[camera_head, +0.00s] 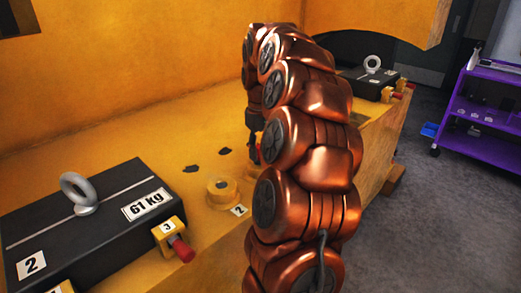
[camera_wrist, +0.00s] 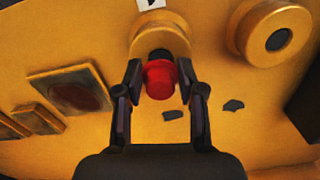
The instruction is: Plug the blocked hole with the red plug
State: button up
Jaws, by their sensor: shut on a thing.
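My gripper (camera_wrist: 160,80) is shut on a red plug (camera_wrist: 160,77), one finger on each side of it. In the wrist view the plug lies over the lower edge of a round yellow boss (camera_wrist: 147,30). A dark area just above the plug may be the hole or part of the plug; I cannot tell, nor whether the plug touches the boss. A second yellow boss (camera_wrist: 260,45) with an open dark hole is to its right. In the head view that open boss (camera_head: 220,190) shows, while my arm mostly hides the gripper and the held plug (camera_head: 258,152).
A black 61 Kg weight (camera_head: 110,222) with a ring lies at the front left, beside a yellow block (camera_head: 165,232) with a red-ended piece. Another black weight (camera_head: 385,82) is at the back. A purple cart (camera_head: 482,110) stands right. Dark flat patches (camera_wrist: 172,115) mark the yellow surface.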

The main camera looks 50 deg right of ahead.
jog(key=shift+f+b, duration=0.5)
jog(key=shift+f, duration=0.55)
jog(key=shift+r, duration=0.2)
jog(key=shift+r+p, duration=0.45)
jog(key=shift+r, duration=0.4)
dwell(0.4)
